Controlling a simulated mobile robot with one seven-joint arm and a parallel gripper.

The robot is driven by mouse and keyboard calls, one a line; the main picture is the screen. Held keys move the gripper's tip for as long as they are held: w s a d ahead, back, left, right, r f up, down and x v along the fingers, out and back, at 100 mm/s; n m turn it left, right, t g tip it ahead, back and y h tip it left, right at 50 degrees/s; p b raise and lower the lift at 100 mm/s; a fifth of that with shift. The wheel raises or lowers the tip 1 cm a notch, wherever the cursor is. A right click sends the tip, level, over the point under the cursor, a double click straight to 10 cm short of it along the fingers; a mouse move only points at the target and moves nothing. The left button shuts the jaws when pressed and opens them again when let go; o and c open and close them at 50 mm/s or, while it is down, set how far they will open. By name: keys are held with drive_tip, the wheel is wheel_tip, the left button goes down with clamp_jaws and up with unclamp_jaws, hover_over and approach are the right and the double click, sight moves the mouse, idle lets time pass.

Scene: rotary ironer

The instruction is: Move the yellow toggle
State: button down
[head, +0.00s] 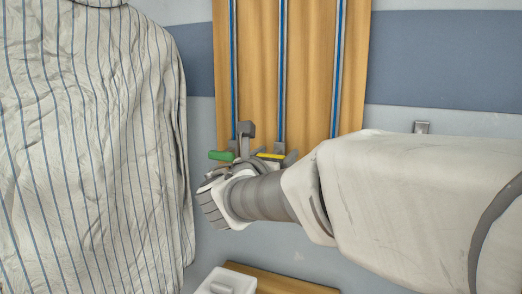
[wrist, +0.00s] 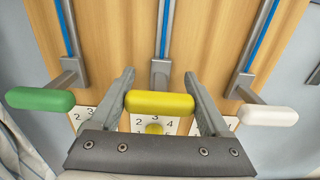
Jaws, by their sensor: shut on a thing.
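The yellow toggle (wrist: 160,103) is a rounded horizontal bar on a grey stem that runs in the middle blue-lined slot of a wooden panel. In the wrist view it lies between the two fingers of my gripper (wrist: 161,98), which is shut on it. A numbered white plate (wrist: 175,124) shows below the toggle, with a yellow round mark partly hidden by my gripper.
A green toggle (wrist: 40,99) stands to the left and a white toggle (wrist: 267,115) to the right, each close to a finger. The wooden panel (head: 307,60) is on the wall. A striped shirt (head: 85,150) hangs at left.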

drive_tip(key=shift+f, duration=0.75)
unclamp_jaws()
drive_tip(key=shift+r, duration=0.2)
drive_tip(key=shift+s, duration=0.1)
